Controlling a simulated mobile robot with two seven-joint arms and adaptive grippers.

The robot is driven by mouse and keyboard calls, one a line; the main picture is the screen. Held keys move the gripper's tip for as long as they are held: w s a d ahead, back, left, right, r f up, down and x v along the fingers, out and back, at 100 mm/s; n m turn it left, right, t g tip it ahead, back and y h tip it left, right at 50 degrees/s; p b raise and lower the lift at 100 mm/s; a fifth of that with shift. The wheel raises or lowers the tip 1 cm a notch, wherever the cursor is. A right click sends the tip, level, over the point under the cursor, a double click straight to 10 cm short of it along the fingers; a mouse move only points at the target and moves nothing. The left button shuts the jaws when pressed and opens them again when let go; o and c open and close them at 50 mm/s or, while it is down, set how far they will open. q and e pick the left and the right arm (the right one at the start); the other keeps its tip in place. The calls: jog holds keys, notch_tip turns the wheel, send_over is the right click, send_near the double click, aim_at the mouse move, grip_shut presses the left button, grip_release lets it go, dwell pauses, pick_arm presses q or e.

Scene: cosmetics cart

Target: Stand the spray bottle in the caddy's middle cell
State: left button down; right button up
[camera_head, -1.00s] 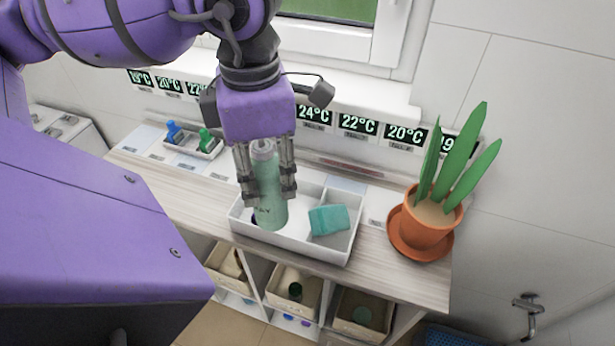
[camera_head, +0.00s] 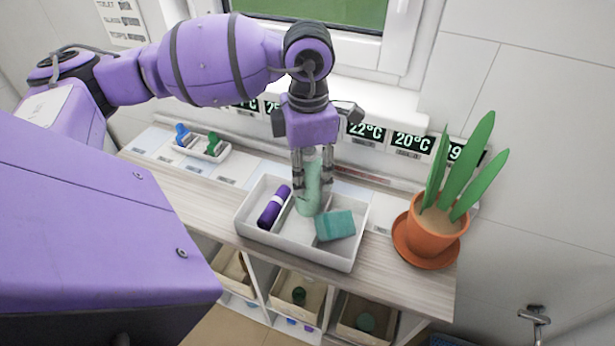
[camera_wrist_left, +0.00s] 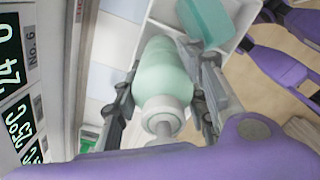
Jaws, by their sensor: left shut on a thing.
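The pale green spray bottle (camera_head: 312,184) is upright in my left gripper (camera_head: 312,183), whose fingers are shut on its upper part. In the left wrist view the bottle (camera_wrist_left: 162,75) sits between both fingers (camera_wrist_left: 163,95). The white caddy (camera_head: 291,250) stands on the counter. The bottle's base appears over or inside the caddy's middle part, between a purple cylinder (camera_head: 274,206) lying in the left cell and a teal sponge (camera_head: 335,226) at the right. I cannot tell whether the base touches the caddy floor.
A potted plant (camera_head: 433,235) in a terracotta pot stands right of the caddy. A small white tray (camera_head: 201,150) with blue and green items is at the back left. Temperature signs (camera_head: 412,141) line the wall behind. Bins (camera_head: 297,289) sit on shelves below the counter.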

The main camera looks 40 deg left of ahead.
pick_arm(q)
jog(key=shift+f, duration=1.1)
jog(key=shift+f, duration=0.2)
jog(key=c, duration=1)
grip_release()
jog(key=shift+c, duration=0.2)
notch_tip(320, 180, up, 12)
jog(key=shift+r, duration=0.2)
